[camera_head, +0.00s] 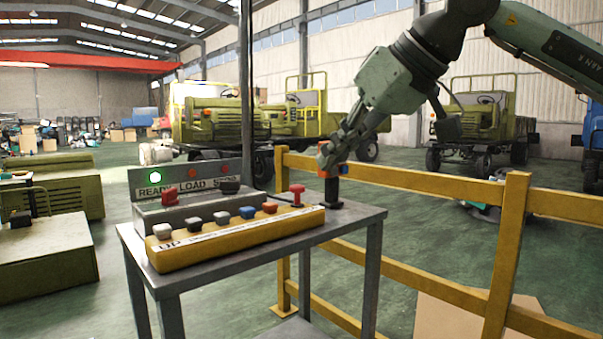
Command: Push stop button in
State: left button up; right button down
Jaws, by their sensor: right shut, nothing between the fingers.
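A control console stands on a grey metal table (345,219). A red mushroom-shaped button (297,188) sticks up at the right end of its yellow front strip (240,238). A dark box with an orange top (331,190) stands at the table's right back corner. I cannot tell for certain which of these is the stop button. My right gripper (325,160) comes down from the upper right. It is shut and empty, with its tips at or just above the orange-topped box; I cannot tell if they touch. My left gripper is not in view.
A label panel (187,179) at the console's back has a lit green lamp (155,182) and dim red lamps. Several coloured buttons line the yellow strip, with a red knob (169,196) behind. A yellow railing (440,186) runs behind and right of the table. Trucks stand farther back.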

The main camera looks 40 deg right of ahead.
aim_at(296, 190)
jog(key=i+l, duration=0.95)
jog(key=l, duration=0.15)
